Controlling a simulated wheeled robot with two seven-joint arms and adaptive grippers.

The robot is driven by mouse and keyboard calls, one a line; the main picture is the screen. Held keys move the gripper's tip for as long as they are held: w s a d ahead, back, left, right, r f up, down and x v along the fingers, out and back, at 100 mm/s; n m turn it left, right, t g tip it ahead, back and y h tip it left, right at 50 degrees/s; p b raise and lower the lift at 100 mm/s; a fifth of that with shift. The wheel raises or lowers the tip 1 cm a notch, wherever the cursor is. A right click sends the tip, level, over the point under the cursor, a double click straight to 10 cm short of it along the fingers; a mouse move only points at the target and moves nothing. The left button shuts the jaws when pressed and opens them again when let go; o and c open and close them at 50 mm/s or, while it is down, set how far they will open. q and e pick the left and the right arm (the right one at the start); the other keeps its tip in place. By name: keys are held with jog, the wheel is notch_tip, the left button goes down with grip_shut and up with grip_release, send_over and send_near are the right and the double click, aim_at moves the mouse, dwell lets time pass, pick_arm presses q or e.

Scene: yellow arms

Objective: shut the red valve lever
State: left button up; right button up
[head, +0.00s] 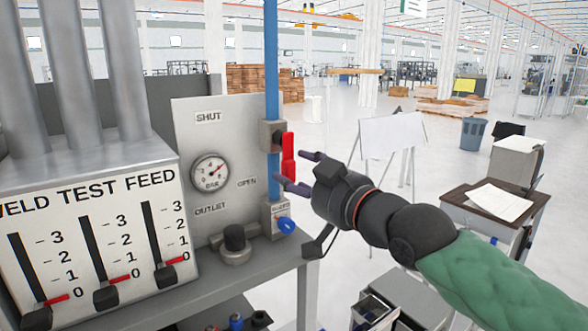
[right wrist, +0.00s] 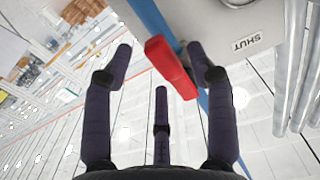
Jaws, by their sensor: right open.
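The red valve lever (head: 288,160) stands upright on a grey valve body (head: 272,136) on the blue vertical pipe (head: 271,60), at the right edge of a panel marked SHUT above and OPEN below. My right gripper (head: 297,172) is open just right of the lever, its dark fingers pointing at it. In the right wrist view the red lever (right wrist: 171,68) shows between the spread fingers of the gripper (right wrist: 166,75); I cannot tell whether any finger touches it. My left gripper is not in view.
A round gauge (head: 210,172) is on the panel (head: 190,130). The WELD TEST FEED box (head: 100,230) with sliders stands left. A brown-topped stand (head: 480,207) is at the right.

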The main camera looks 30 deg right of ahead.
jog(key=shift+w+r, duration=0.1)
jog(key=shift+w, duration=0.85)
jog(key=shift+s, duration=0.2)
jog(key=c, duration=0.4)
grip_shut()
